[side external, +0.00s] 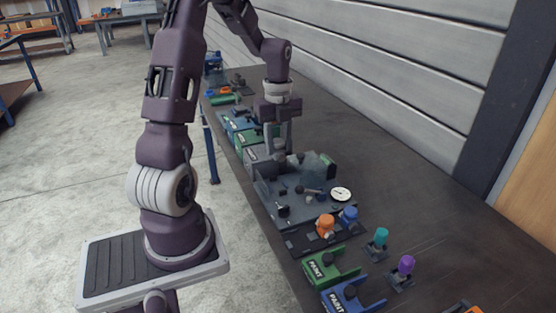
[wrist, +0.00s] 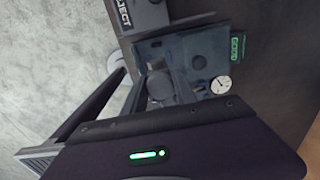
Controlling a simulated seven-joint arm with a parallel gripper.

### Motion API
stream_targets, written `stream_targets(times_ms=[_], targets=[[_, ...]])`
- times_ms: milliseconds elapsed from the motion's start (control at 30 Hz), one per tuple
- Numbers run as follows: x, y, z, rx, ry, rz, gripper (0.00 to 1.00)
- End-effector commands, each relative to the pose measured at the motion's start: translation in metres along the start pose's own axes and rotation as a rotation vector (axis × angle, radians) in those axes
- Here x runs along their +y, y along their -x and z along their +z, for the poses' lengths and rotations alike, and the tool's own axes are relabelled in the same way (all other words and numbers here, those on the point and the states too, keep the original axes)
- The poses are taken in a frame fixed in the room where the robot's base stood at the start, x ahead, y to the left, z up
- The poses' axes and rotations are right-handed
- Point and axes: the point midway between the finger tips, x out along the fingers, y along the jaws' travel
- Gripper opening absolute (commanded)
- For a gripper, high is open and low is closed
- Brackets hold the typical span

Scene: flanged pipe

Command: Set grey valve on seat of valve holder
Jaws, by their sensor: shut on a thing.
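My gripper (side external: 280,146) is above the back left part of a grey work tray (side external: 268,199), with its fingers pointing down. It is shut on a small grey piece, which looks like the grey valve (side external: 279,150) and is partly hidden by the fingers. In the wrist view, a grey rounded shape that looks like the valve (wrist: 160,86) shows in front of the tray (wrist: 216,36). A dark base (side external: 298,240) at the tray's front edge, possibly the valve holder, stands beside an orange valve (side external: 325,226) and a blue valve (side external: 348,215). I cannot make out an empty seat clearly.
A white-faced gauge (side external: 341,194) lies at the tray's right side. Teal (side external: 380,238) and purple (side external: 405,267) pieces stand upright to the right. Green (side external: 328,266) and blue (side external: 350,296) PAINT bins are in front. A grey bin (side external: 257,156) is behind.

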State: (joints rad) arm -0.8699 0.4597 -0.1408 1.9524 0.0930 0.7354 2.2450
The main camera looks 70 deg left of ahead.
Motion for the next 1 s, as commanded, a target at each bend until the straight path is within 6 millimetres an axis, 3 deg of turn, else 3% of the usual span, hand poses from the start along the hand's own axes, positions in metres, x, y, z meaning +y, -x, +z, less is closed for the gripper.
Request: stream_targets(times_ms=[500,867,1000], targets=[[0.000,0.053,0.000,-0.002,0.000,-0.001,0.00],[0.000,0.057,0.000,-0.001,0.000,-0.001,0.00],[-0.001,0.075,0.001,-0.003,0.000,-0.004,0.00]])
